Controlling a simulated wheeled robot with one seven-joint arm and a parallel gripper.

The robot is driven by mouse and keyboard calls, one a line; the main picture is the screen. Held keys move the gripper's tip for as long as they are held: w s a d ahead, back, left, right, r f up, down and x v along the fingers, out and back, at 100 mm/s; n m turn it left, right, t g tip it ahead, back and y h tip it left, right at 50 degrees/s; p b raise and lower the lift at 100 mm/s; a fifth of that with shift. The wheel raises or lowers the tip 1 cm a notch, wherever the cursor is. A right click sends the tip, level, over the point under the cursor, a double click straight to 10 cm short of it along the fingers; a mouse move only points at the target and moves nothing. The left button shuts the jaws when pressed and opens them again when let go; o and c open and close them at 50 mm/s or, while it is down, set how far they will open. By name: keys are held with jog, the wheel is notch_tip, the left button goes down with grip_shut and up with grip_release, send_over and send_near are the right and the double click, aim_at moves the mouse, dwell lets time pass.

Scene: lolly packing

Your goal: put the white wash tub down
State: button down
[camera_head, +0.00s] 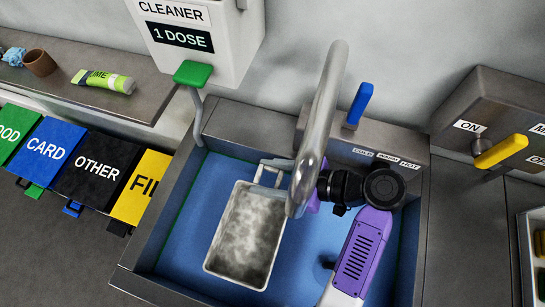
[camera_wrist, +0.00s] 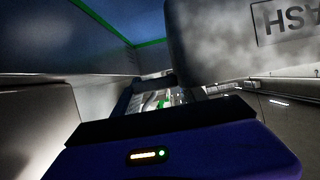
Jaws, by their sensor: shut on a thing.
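The white wash tub (camera_head: 237,279) is over the blue floor of the sink, its open top facing up and its inside mottled grey and white. I cannot tell whether its base touches the floor. In the wrist view the tub wall (camera_wrist: 220,45) shows large and blurred, with part of its lettering upside down. My gripper (camera_head: 281,165) is at the tub's far end, shut on its handle (camera_head: 266,172). The tap spout hides part of my gripper in the head view. My gripper's purple body fills the bottom of the wrist view (camera_wrist: 180,160).
The curved metal tap (camera_head: 325,110) arches over the sink beside my arm, and a blue lever (camera_head: 358,104) stands behind it. The sink's left wall (camera_head: 170,215) is near the tub. Blue floor is clear right of the tub. A cleaner dispenser (camera_head: 205,40) hangs at the back left.

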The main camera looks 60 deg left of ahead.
notch_tip(320, 180, down, 14)
jog(key=shift+r, duration=0.25)
dwell(0.3)
jog(key=shift+f, duration=0.15)
jog(key=c, duration=0.6)
grip_release()
jog(key=shift+r, duration=0.2)
jog(key=b+v, duration=0.1)
jog(key=v, duration=0.6)
jog(key=shift+f+b, duration=0.1)
jog(key=shift+b, duration=0.25)
jog(key=shift+w+d, duration=0.15)
jog(key=shift+w+r, duration=0.1)
jog(key=shift+r, duration=0.15)
